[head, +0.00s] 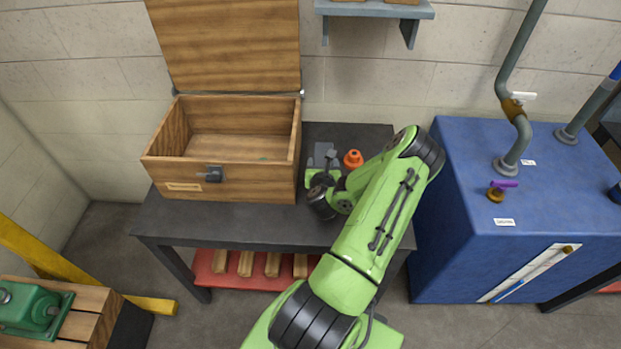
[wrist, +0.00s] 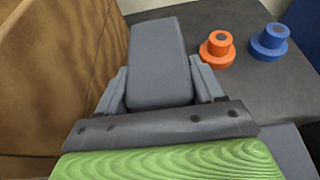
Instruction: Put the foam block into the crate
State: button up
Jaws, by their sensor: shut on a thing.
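The foam block is a grey block with rounded edges, seen in the wrist view (wrist: 160,62) between my two fingers. In the head view the block (head: 323,152) shows at the tip of my gripper (head: 322,168), just right of the crate. My gripper (wrist: 162,88) is shut on the block. The crate (head: 240,187) is a wooden box on the dark table with its lid (head: 225,45) raised open against the wall. Its wooden side (wrist: 55,80) fills the left of the wrist view. I cannot tell whether the block touches the table.
An orange stepped knob (head: 353,158) stands on the table (head: 240,228) right of my gripper. A blue one (wrist: 270,42) shows beside it in the wrist view. A blue cabinet (head: 540,200) with pipes stands at the right. A small shelf (head: 375,9) hangs above the table.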

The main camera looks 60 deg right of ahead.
notch_tip(320, 180, down, 7)
jog(key=b, duration=0.5)
jog(key=shift+d+f, duration=0.1)
jog(key=shift+f, duration=0.05)
jog(key=shift+r, duration=0.2)
jog(key=shift+f, duration=0.15)
jog(key=o, duration=0.6)
jog(key=shift+f, duration=0.1)
jog(key=shift+c, duration=0.2)
jog(key=o, duration=0.4)
jog(key=shift+o, duration=0.2)
